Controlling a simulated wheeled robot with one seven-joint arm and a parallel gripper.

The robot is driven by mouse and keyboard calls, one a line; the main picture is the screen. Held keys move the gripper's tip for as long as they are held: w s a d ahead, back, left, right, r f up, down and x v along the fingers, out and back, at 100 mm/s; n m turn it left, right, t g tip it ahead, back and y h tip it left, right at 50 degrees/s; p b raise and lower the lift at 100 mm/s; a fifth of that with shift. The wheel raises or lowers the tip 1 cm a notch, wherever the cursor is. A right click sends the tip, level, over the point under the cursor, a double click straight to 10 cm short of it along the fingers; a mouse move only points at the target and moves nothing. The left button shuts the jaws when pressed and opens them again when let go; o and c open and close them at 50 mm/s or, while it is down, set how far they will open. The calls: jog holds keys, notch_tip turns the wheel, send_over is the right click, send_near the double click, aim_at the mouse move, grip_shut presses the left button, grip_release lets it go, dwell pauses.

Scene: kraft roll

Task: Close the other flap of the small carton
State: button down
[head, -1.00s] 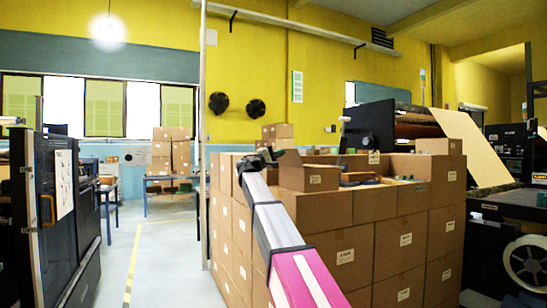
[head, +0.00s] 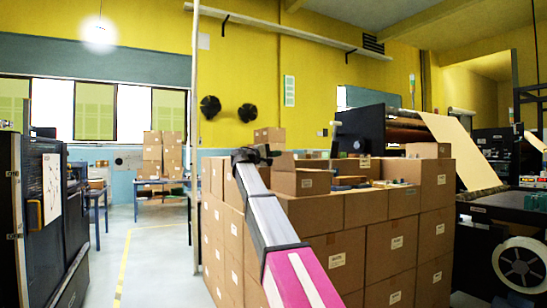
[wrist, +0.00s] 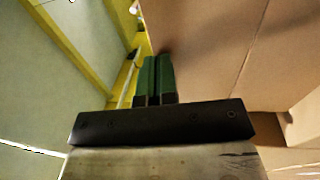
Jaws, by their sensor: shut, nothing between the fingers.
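The small carton (head: 312,183) sits on top of the stacked boxes, left of their middle, with a label on its front. A brown panel that looks like a raised flap (head: 284,160) stands at its left end. My gripper (head: 268,154) is at the carton's left, level with that panel; its fingertips are hidden in the head view. In the wrist view my gripper's green fingers (wrist: 157,62) are together and empty, just left of a large cardboard face (wrist: 225,45). I cannot tell if they touch it. The carton's other flap is not clear.
A large stack of labelled boxes (head: 345,250) fills the space beneath my arm. More small items lie on its top to the right. A dark cabinet (head: 40,230) stands at the left, with open floor (head: 150,260) between. Printing machinery (head: 500,215) is at the right.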

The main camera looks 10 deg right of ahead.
jog(key=d+y, duration=0.1)
jog(key=w+d+r+g+y, duration=0.1)
jog(key=y, duration=0.1)
jog(key=shift+d+y, duration=0.3)
jog(key=shift+w+d+f+g+y, duration=0.25)
jog(key=shift+w+d+f+y, duration=0.4)
jog(key=shift+d, duration=0.8)
jog(key=shift+w+d+f+g+y, duration=0.25)
jog(key=shift+d+f+y, duration=0.35)
jog(key=shift+d+f, duration=0.65)
jog(key=shift+w+d+f+g+y, duration=0.2)
jog(key=shift+w+d+f+y, duration=0.4)
jog(key=shift+d, duration=1)
jog(key=shift+s+f, duration=0.15)
jog(key=shift+f, duration=0.05)
jog(key=shift+r, duration=0.15)
